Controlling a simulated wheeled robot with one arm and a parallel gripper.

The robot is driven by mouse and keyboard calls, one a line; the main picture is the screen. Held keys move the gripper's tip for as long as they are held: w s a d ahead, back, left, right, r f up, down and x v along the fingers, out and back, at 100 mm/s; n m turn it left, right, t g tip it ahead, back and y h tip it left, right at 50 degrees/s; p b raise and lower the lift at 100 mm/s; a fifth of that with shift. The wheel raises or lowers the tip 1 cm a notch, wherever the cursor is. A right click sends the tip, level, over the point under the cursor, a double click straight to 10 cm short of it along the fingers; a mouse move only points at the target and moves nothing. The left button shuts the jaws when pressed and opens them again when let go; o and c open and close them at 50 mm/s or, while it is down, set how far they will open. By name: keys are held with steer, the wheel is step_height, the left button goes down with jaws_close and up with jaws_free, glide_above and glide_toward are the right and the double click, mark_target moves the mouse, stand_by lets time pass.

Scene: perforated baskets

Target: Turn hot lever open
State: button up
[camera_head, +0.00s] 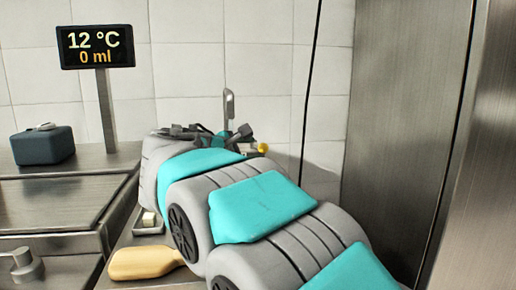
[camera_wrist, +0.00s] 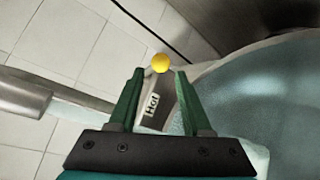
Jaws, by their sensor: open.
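The hot lever (camera_wrist: 157,104) is a grey handle with a "Hot" label and a yellow knob (camera_wrist: 160,63) at its end. In the wrist view it lies between the two green fingers of my gripper (camera_wrist: 157,75), which are open around it, with the knob just beyond the fingertips. I cannot tell whether either finger touches it. In the head view the yellow knob (camera_head: 262,148) shows just right of my arm's end; the rest of the lever is mostly hidden by my arm. A metal spout (camera_head: 229,104) rises behind.
A display (camera_head: 95,46) on a post reads 12 °C and 0 ml. A dark box (camera_head: 43,145) sits on the steel counter at left. A wooden brush or board (camera_head: 145,262) lies near my arm. A steel panel (camera_head: 405,120) stands close on the right.

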mark_target(260, 149)
steer(key=shift+x, duration=3.15)
steer(key=shift+f, duration=0.15)
jaws_close()
